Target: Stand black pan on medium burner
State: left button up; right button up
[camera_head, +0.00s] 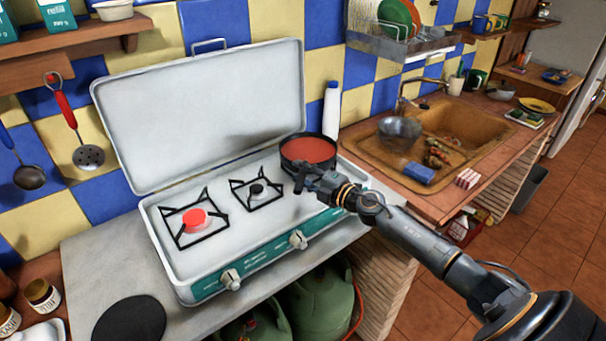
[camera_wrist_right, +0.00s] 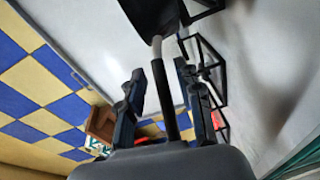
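The black pan (camera_head: 308,151) has a dark rim and a reddish inside. It sits at the right end of the white camping stove (camera_head: 235,238), and what is under it is hidden. The stove shows a left burner with a red cap (camera_head: 195,218) and a smaller middle burner with a dark cap (camera_head: 257,189); I cannot tell which is medium. My right gripper (camera_head: 306,181) is at the pan's near side. In the wrist view, its open fingers (camera_wrist_right: 161,74) straddle the black handle (camera_wrist_right: 166,100), with gaps on both sides. My left gripper is not in view.
The raised stove lid (camera_head: 205,110) stands behind the burners. A white bottle (camera_head: 331,110) stands behind the pan. The sink (camera_head: 465,125) is to the right, with a blue sponge (camera_head: 419,173) at its front. A black disc (camera_head: 130,320) lies on the counter at front left.

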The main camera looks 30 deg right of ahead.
jog(key=shift+r, duration=0.15)
jog(key=shift+r+p, duration=0.2)
jog(key=shift+p, duration=0.1)
jog(key=f+b+v, duration=0.1)
jog(key=b+v, duration=0.1)
jog(key=v, duration=1)
jog(key=shift+r+b, duration=0.3)
jog(key=shift+r, duration=0.1)
